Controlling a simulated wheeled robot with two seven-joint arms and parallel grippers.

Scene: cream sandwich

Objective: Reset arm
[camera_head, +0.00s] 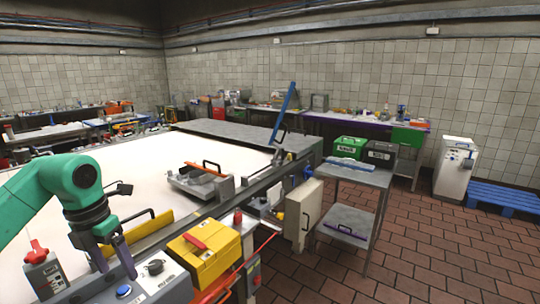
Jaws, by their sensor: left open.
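My left arm (75,185) is green and comes in from the left in the head view. Its purple-grey left gripper (108,258) points down at the lower left, over the near edge of the machine. Its fingers are apart, with nothing visible between them. A yellow bar (145,236) shows just behind the gripper. My right arm and right gripper are not in the picture.
The machine has a wide white bed (120,165). A yellow box (205,252) and a control panel with a blue button (123,291) are close to the gripper. A small metal table (357,174) stands right, holding green and dark boxes. Brick floor at right is mostly clear.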

